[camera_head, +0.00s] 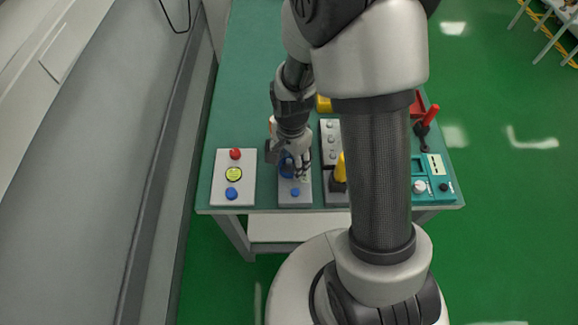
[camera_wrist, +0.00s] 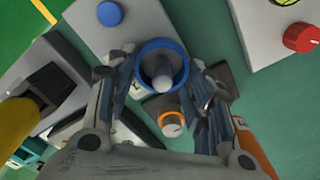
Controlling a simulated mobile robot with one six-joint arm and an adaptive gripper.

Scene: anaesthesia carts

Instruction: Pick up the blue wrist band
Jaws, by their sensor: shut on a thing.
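The blue wrist band (camera_wrist: 163,43) is a ring between my fingers in the wrist view, with a grey rounded peg showing inside it. In the head view the band (camera_head: 286,168) is partly hidden by my gripper (camera_head: 293,168), over the grey panel (camera_head: 296,202) on the table. My gripper (camera_wrist: 162,66) has a finger on each side of the band and is shut on it. I cannot tell whether the band still rests on the panel or is raised around the peg.
Left of the gripper is a pale box (camera_head: 222,188) with red, yellow and blue buttons. To the right are a grey box (camera_head: 330,133) with several knobs, a yellow handle (camera_head: 341,168) and a teal device (camera_head: 433,187). A grey wall or cabinet (camera_head: 130,130) runs along the left.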

